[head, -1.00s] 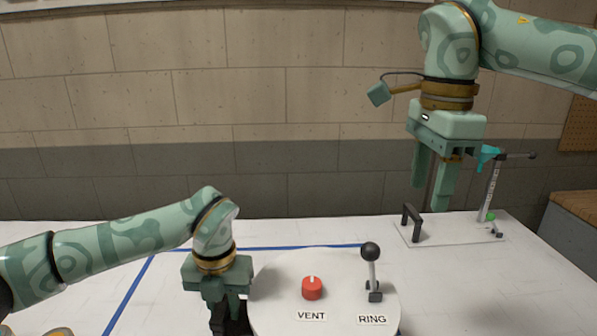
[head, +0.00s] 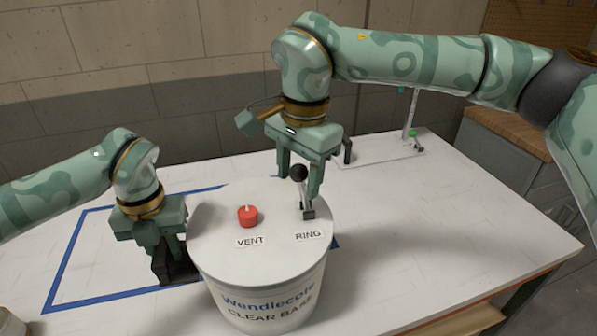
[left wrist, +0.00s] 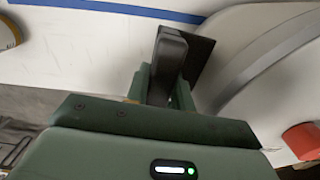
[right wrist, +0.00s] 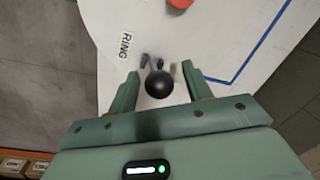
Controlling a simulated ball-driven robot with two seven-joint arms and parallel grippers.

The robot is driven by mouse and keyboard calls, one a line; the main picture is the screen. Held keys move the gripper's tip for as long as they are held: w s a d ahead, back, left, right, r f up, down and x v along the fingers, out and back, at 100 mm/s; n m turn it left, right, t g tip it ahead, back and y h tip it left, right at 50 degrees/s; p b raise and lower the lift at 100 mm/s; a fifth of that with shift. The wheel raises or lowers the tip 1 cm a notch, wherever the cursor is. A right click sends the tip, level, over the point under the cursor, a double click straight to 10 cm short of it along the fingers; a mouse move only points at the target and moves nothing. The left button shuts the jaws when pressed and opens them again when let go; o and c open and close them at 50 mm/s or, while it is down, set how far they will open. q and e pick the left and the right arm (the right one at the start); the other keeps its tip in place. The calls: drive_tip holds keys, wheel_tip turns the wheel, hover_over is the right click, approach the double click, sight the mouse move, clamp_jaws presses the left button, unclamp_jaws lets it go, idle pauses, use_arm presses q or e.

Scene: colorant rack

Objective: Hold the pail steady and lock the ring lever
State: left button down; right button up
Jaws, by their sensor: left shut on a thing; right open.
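The white pail (head: 262,303) stands on the table, with a pale lid (head: 215,218) carrying a red VENT knob (head: 247,215) and the RING lever (head: 305,197). The lever stands nearly upright with a black ball (head: 299,173) on top. My left gripper (head: 165,250) is shut on a black handle (head: 183,267) at the pail's left side. The handle also shows in the left wrist view (left wrist: 170,52). My right gripper (head: 300,182) is open above the lid. Its fingers sit either side of the ball (right wrist: 159,84), with gaps showing in the right wrist view.
Blue tape (head: 72,245) outlines an area on the white table around the pail. Behind stands a clear plate with a black handle (head: 347,150) and a post (head: 411,115). The table right of the pail is clear. A wood-topped cabinet (head: 520,135) stands at the right.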

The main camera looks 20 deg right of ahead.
sight(305, 194)
clamp_jaws()
drive_tip(key=shift+s+d+f+y, duration=0.1)
drive_tip(key=shift+d+f+y, duration=0.05)
drive_tip(key=shift+d+y, duration=1.8)
drive_tip(key=shift+s+d+f+t+y, duration=0.15)
drive_tip(key=shift+d+y, duration=0.25)
drive_tip(key=shift+y, duration=0.4)
drive_tip(key=shift+w+d+f+t+y, duration=0.1)
drive_tip(key=shift+d+f+t+y, duration=0.2)
drive_tip(key=shift+y, duration=0.55)
drive_tip(key=shift+s+d+f+t+y, duration=0.15)
drive_tip(key=shift+d+y, duration=0.3)
drive_tip(key=shift+y, duration=0.35)
use_arm(q)
drive_tip(key=shift+a+f, duration=0.1)
use_arm(e)
unclamp_jaws()
drive_tip(key=shift+d+r, duration=0.1)
